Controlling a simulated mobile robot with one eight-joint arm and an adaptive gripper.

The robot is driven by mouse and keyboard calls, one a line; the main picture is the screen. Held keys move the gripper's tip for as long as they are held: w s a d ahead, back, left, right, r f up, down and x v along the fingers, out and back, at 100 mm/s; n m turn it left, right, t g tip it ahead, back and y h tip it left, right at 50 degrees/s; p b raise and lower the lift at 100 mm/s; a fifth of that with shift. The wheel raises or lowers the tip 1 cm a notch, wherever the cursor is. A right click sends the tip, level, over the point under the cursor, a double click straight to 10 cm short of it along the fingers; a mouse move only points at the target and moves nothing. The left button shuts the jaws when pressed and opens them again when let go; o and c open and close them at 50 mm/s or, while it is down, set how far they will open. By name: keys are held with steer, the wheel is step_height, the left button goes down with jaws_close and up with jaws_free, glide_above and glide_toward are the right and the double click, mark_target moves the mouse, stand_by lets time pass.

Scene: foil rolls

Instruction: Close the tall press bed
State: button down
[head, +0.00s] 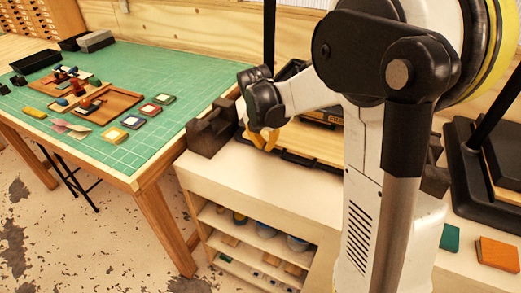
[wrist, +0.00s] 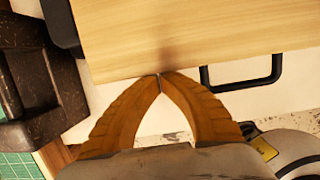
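A pale wooden press bed (head: 315,147) sits on the white cabinet in the head view, partly hidden by my arm. In the wrist view the bed (wrist: 190,35) fills the top, with its front edge close to my fingertips. A black loop handle (wrist: 275,72) sticks out from that edge, to the right of my fingers. My gripper (head: 265,141) is at the bed's left end in the head view. In the wrist view my gripper (wrist: 160,76) has its tan fingers together at the tips, with nothing between them. I cannot tell whether the tips touch the bed.
A dark cast block (head: 210,128) stands left of the bed, near the green-matted table (head: 140,75). Another black press (head: 480,170) stands at the right. Bare white cabinet top (head: 250,180) lies in front of the bed, above open shelves (head: 245,240).

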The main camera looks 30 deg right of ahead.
steer(key=w+d, duration=0.1)
steer(key=d, duration=0.1)
steer(key=w+d, duration=0.3)
steer(key=d, duration=0.1)
steer(key=shift+w, duration=0.35)
steer(key=shift+a, duration=0.1)
